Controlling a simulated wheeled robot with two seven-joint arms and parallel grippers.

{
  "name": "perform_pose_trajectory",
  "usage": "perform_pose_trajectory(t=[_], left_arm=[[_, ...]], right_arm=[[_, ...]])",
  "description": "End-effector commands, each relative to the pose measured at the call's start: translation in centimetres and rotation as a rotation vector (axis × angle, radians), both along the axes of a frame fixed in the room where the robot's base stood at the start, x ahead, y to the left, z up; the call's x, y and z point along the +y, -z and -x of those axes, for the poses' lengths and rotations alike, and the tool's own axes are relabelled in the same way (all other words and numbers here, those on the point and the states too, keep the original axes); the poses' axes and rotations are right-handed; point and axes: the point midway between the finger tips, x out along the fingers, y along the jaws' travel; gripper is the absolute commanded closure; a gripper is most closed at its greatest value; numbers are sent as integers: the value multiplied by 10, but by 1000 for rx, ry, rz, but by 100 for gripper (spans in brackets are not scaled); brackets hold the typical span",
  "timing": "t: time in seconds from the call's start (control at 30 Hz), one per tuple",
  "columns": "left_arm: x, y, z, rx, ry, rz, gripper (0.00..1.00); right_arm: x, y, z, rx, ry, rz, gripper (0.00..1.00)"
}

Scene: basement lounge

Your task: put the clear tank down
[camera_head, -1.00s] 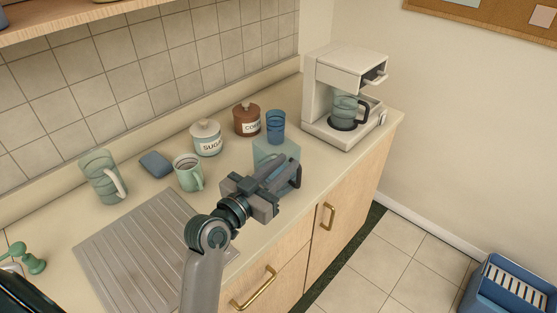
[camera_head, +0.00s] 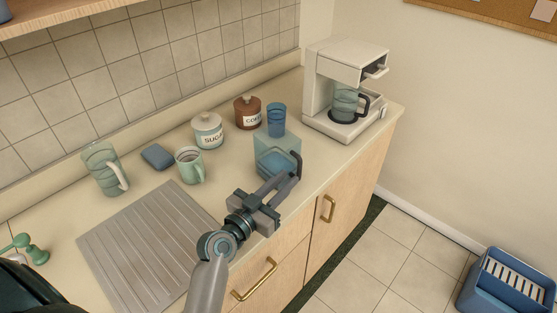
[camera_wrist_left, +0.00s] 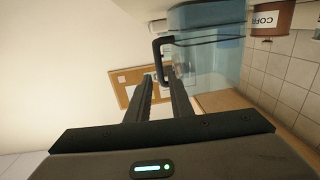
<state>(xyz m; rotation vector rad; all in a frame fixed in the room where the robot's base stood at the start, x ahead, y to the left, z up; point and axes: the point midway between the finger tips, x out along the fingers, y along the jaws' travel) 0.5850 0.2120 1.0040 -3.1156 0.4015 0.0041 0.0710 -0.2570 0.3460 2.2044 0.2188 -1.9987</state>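The clear tank (camera_head: 277,143) is a pale blue see-through box with a dark handle on its right side. It stands upright on the counter, in front of the blue cup. My left gripper (camera_head: 284,183) is just in front of the tank, towards the counter's front edge. My right gripper is not in view.
The blue cup (camera_head: 277,120), coffee jar (camera_head: 248,113) and sugar jar (camera_head: 207,131) stand behind the tank. A green mug (camera_head: 189,166), blue sponge (camera_head: 157,156) and pitcher (camera_head: 101,170) are left. A coffee maker (camera_head: 345,80) stands right, with bare counter before it.

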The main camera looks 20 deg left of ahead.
Motion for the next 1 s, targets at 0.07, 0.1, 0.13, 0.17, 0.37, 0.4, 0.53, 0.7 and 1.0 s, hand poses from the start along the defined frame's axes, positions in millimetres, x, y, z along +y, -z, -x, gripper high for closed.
perform_pose_trajectory(t=[0.07, 0.1, 0.13, 0.17, 0.37, 0.4, 0.53, 0.7, 1.0], left_arm=[[-2, -5, -9, -3, -1, 3, 80], [-3, -4, -11, -4, -1, 2, 80], [-3, -4, -12, -4, -1, 2, 80], [-3, -4, -13, -3, -1, 1, 80], [-3, -3, -13, -3, 0, 0, 80], [-3, -3, -13, -3, 0, 0, 80], [-4, -4, -15, -3, 0, 1, 80], [-8, -6, -28, -3, 0, 4, 80], [-17, -5, -64, -2, 0, 3, 80]], right_arm=[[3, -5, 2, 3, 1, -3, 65], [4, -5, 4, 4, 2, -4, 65], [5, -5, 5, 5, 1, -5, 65], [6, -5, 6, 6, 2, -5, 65], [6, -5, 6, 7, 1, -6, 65], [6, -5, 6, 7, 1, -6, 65], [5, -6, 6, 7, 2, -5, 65], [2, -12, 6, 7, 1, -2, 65], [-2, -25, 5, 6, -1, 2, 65]])
